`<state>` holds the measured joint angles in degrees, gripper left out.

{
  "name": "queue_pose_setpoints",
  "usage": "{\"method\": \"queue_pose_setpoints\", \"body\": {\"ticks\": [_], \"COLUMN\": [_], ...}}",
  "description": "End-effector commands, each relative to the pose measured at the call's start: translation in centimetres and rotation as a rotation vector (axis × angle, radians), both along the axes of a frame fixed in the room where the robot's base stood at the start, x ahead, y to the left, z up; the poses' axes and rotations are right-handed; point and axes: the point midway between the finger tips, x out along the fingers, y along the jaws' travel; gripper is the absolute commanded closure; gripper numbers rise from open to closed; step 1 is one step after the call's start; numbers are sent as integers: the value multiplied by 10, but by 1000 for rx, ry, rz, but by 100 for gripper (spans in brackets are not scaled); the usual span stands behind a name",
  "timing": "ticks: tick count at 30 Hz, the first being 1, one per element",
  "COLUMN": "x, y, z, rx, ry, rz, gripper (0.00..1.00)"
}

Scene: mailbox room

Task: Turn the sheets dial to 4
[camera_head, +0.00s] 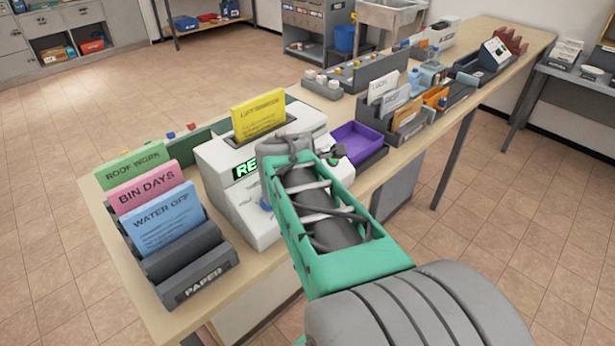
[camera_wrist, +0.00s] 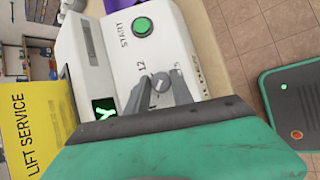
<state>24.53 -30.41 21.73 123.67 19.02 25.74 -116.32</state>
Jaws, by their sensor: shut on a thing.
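The white copier (camera_head: 214,164) stands on the table, with a yellow LIFT SERVICE sheet (camera_head: 258,114) upright in its top slot. In the wrist view, the grey sheets dial (camera_wrist: 161,83) is on the copier's front panel (camera_wrist: 175,50). My gripper (camera_wrist: 160,92) is shut on the dial, with one finger on each side. The number 12 shows beside it; another mark on the right is partly covered, and the dial's setting is unclear. The green START button (camera_wrist: 142,27) is above the dial. In the head view my arm hides the dial and fingers.
A grey paper rack (camera_head: 190,258) with green, pink and blue notices stands left of the copier. A purple tray (camera_head: 357,142) is just right of it. Racks of envelopes (camera_head: 408,112) stand farther along the table. Tiled floor is clear in front.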

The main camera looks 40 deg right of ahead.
Motion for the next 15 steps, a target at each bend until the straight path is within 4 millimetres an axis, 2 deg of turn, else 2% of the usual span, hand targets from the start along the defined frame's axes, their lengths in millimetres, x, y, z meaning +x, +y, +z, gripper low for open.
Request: {"method": "queue_pose_setpoints", "body": {"ticks": [15], "x": [-1], "y": [1], "z": [-2], "rx": [-94], "ry": [-1], "rz": [144], "gripper": [100]}}
